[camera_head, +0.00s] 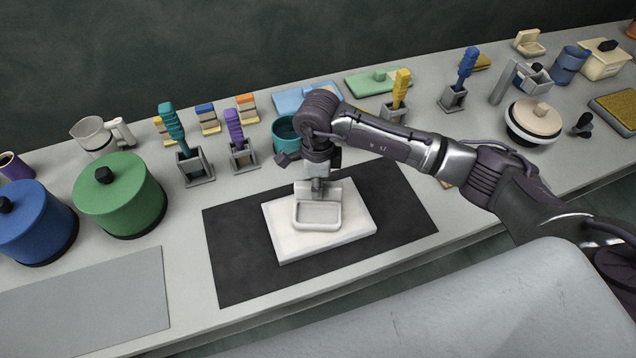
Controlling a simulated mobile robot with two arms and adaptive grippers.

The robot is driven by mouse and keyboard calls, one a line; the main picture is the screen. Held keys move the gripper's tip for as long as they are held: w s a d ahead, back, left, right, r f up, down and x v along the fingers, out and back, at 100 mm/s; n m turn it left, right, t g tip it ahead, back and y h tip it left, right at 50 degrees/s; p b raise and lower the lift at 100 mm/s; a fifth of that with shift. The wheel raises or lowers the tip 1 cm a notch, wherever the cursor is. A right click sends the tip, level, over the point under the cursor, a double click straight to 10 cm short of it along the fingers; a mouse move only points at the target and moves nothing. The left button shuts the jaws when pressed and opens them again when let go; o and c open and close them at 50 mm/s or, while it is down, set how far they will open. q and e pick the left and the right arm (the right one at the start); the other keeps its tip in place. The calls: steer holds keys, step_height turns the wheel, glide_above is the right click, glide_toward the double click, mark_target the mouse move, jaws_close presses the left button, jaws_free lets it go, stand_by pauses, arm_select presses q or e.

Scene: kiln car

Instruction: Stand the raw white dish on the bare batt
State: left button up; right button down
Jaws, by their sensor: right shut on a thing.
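The raw white dish (318,214) is a small rectangular piece with a raised rim. It shows over the white batt (288,246), a flat square slab lying on a dark mat. My right gripper (317,188) comes down from above and is shut on the dish at its far side. The dish looks roughly level and within the batt's outline. I cannot tell whether its underside touches the batt. The gripper hides part of the dish's far edge. My left gripper is not in view.
A green canister (120,198) and a blue canister (35,225) stand at left. Several tools in grey holders, including a purple-handled one (236,130), and a teal cup (285,135) stand behind the dark mat (235,265). A grey mat (85,305) at front left is clear.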

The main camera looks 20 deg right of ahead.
steer(key=shift+f+b, duration=0.4)
stand_by(0.3)
steer(key=c, duration=0.9)
jaws_free()
steer(key=shift+r, duration=0.1)
steer(key=shift+r+p, duration=2.2)
steer(key=shift+r, duration=1.7)
